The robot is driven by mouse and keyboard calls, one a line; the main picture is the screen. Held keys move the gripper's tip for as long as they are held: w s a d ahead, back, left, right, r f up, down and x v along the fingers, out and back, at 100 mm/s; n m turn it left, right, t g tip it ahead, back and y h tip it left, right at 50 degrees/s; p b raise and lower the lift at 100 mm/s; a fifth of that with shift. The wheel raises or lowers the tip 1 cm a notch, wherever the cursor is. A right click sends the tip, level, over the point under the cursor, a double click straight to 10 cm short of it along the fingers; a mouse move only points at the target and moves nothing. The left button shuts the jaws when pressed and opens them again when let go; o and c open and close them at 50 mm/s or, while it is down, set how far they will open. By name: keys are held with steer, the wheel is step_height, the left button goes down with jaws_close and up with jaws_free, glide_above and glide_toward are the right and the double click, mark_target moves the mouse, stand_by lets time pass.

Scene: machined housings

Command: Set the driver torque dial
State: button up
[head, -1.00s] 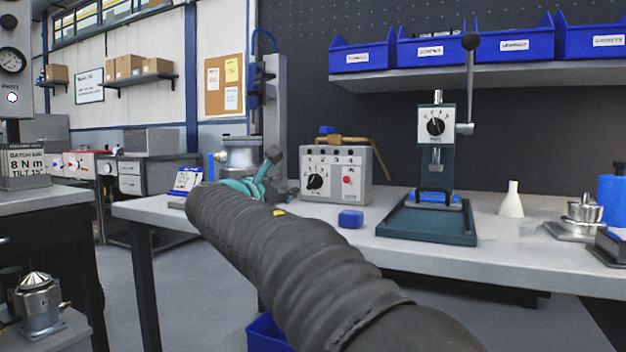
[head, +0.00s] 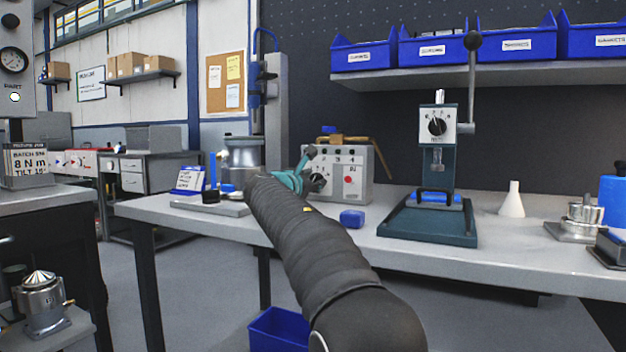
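A sign (head: 27,163) at the left reads 8 N m.
A press (head: 437,170) with its own dial (head: 437,123) and a lever stands to the right. A blue block (head: 352,218) lies in front of the box. A metal cylinder (head: 242,157) and a small blue-edged card (head: 189,180) stand to the left. A white funnel (head: 513,200) is at right.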

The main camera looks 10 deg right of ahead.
jaws_close()
steer(key=shift+r+p, duration=0.15)
steer(key=shift+p, duration=0.2)
steer(key=n+p, duration=0.2)
steer(key=p, duration=0.1)
steer(key=shift+w+r+n, duration=0.1)
steer(key=shift+r+n, duration=0.15)
steer(key=shift+n, duration=0.05)
steer(key=n+p, duration=0.1)
steer(key=p, duration=0.2)
steer(key=shift+a+n, duration=0.15)
steer(key=shift+n, duration=0.25)
steer(key=shift+w+f+n+p, duration=0.1)
steer(key=shift+f+n+p, duration=0.05)
steer(key=shift+n+p, duration=0.5)
